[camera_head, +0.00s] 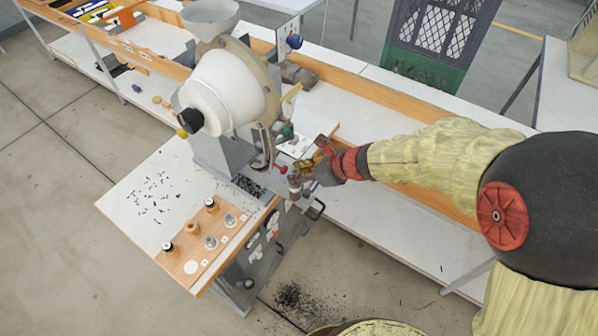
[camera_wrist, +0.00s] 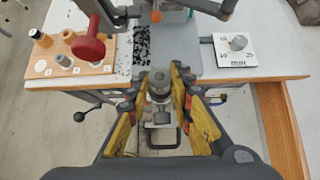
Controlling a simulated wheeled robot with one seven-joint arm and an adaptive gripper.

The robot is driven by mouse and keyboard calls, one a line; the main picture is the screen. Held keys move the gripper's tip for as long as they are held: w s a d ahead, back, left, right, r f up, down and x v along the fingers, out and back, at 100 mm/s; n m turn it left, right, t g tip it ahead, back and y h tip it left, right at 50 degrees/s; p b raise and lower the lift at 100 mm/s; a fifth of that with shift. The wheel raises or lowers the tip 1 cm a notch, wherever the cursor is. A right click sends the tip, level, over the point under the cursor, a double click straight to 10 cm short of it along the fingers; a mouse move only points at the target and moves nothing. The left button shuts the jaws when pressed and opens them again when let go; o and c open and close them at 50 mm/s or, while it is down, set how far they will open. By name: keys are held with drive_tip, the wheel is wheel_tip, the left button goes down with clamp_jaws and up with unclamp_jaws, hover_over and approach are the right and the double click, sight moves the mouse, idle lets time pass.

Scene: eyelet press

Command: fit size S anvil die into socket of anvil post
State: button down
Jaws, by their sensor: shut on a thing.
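My gripper (camera_head: 300,176) is at the front edge of the press table, just below and in front of the press head. In the wrist view its yellow-and-black fingers (camera_wrist: 160,78) are closed on a small grey metal cylinder (camera_wrist: 159,86), which looks like the anvil die; its size mark is not readable. A grey metal piece (camera_wrist: 161,118) shows just nearer the camera. In the head view a metal cylinder (camera_head: 294,191) shows under the fingers. I cannot tell post from die there, and the socket is hidden, so whether the die is seated is unclear.
The white press (camera_head: 225,90) stands behind, with a red knob (camera_wrist: 88,47) beside the fingers. A wooden board (camera_head: 205,238) holds several small parts at the left. A white card (camera_wrist: 226,57) carries a metal part at the right. A handle (camera_head: 317,210) juts from the cabinet front.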

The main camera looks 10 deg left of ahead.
drive_tip(key=shift+f+b, duration=0.65)
drive_tip(key=shift+f, duration=0.05)
idle(1.5)
drive_tip(key=shift+s+f, duration=0.1)
drive_tip(key=shift+f, duration=0.05)
idle(0.3)
drive_tip(key=shift+r+p, duration=0.6)
drive_tip(key=shift+r, duration=0.2)
idle(1.1)
drive_tip(key=shift+f+b, duration=0.65)
drive_tip(key=shift+b, duration=0.05)
idle(1.7)
drive_tip(key=shift+s+f, duration=0.1)
drive_tip(key=shift+f, duration=0.15)
drive_tip(key=shift+r, duration=0.15)
drive_tip(key=shift+r+p, duration=0.7)
drive_tip(key=shift+r, duration=0.15)
